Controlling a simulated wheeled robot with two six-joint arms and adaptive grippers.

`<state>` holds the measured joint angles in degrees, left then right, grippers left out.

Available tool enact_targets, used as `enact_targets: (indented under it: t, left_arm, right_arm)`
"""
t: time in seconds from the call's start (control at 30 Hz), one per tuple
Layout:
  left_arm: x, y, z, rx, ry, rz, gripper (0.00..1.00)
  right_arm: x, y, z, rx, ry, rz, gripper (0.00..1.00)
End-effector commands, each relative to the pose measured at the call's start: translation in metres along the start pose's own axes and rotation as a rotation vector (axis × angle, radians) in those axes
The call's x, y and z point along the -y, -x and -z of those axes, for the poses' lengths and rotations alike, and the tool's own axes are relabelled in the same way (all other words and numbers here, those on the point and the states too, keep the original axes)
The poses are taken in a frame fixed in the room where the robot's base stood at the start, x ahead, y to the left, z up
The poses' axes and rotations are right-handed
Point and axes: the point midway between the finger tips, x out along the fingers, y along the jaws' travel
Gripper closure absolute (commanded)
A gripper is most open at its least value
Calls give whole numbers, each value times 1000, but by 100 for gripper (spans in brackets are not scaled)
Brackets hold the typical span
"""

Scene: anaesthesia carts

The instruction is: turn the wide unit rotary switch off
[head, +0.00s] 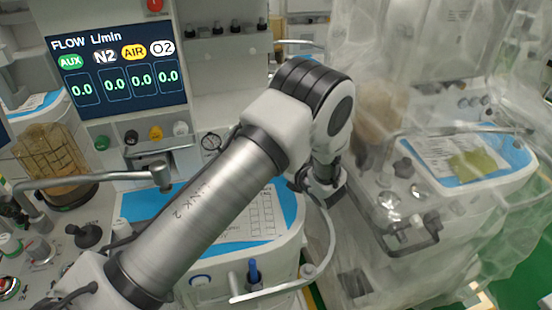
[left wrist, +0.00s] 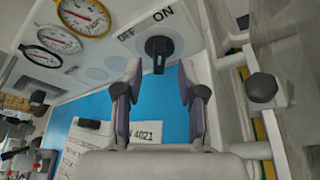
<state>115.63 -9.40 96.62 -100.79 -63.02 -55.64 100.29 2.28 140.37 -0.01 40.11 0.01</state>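The rotary switch (left wrist: 158,47) is a black knob on a pale panel in the left wrist view, with OFF printed to its upper left and ON to its upper right. Its raised grip runs roughly up and down in that view. My left gripper (left wrist: 159,75) is open, its two fingers apart on either side of the knob's lower end. Nothing is held between them, and I cannot tell whether either finger touches the knob. In the head view my left arm covers the switch, and the gripper is mostly hidden beyond the wrist. My right gripper is not in view.
Several round gauges (left wrist: 63,40) sit left of the switch. A blue worktop (head: 277,205) with a printed sheet lies under my arm, with a metal rail (head: 285,290) along its front. A plastic-draped cart (head: 440,170) stands close on the right. A flow screen (head: 117,68) is at upper left.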

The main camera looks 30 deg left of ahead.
Motion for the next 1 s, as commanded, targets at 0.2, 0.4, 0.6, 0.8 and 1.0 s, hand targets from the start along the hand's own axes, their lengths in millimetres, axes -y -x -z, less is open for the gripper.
enact_targets:
  t: [0.2, 0.4, 0.6, 0.8, 1.0]
  left_arm:
    - [-1, -30, 0, -2, 0, -1, 60]
    - [0, -32, 0, 0, 0, 0, 60]
    - [0, -32, 0, 0, 0, 0, 100]
    - [0, -32, 0, 0, 1, 0, 100]
    - [0, -33, 1, -1, 8, 2, 100]
  right_arm:
    - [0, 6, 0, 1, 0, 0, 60]
    - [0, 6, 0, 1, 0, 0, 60]
    - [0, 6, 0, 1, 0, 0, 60]
    - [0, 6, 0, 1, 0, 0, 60]
    - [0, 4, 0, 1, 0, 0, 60]
